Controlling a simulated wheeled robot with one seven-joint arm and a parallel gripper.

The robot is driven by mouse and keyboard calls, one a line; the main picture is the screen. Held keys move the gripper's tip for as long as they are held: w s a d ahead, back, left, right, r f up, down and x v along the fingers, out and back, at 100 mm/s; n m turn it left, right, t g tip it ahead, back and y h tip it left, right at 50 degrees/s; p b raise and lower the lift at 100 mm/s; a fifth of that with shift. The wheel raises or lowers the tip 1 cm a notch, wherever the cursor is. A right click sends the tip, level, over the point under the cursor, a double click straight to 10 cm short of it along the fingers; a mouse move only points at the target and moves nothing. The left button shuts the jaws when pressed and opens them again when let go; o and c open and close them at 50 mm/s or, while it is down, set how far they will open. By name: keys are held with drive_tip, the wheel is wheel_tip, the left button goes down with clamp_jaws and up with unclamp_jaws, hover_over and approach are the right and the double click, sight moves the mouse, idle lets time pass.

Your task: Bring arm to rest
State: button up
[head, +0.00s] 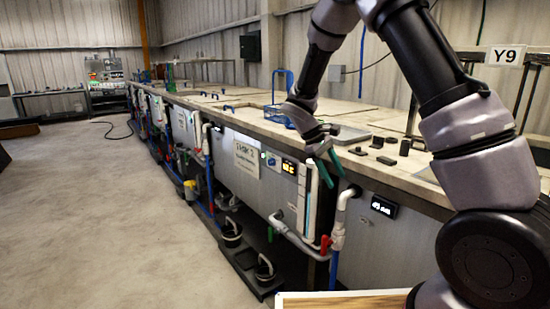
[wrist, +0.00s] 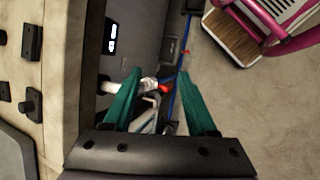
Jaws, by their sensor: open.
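My gripper (head: 329,164) is open and empty. In the head view it hangs at the front edge of the long tank counter (head: 222,112), fingers pointing down and to the right. Its two green fingers also show in the wrist view (wrist: 160,100), spread apart with nothing between them. Beyond them the wrist view shows pipes and a red valve handle (wrist: 165,88) low on the tank front. My arm is bent and reaches out over the counter from the right.
Small black blocks (head: 386,160) lie on the counter right of the gripper. A blue wire basket (head: 277,117) stands behind it. Pipes and a red valve (head: 325,244) line the tank front. The concrete floor (head: 90,210) at left is mostly clear.

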drive_tip(key=s+d+r+m+t+y, duration=0.25)
drive_tip(key=s+r, duration=0.25)
drive_tip(key=r, duration=0.4)
drive_tip(key=s+d+r+m+t+y, duration=0.1)
drive_tip(key=s+d+r+m+y, duration=0.3)
drive_tip(key=r, duration=0.4)
drive_tip(key=s+r+m+t+y, duration=0.1)
drive_tip(key=s+r+m+t, duration=0.4)
drive_tip(key=s+r, duration=0.3)
drive_tip(key=shift+s+d, duration=0.3)
drive_tip(key=shift+s, duration=2)
idle(3.2)
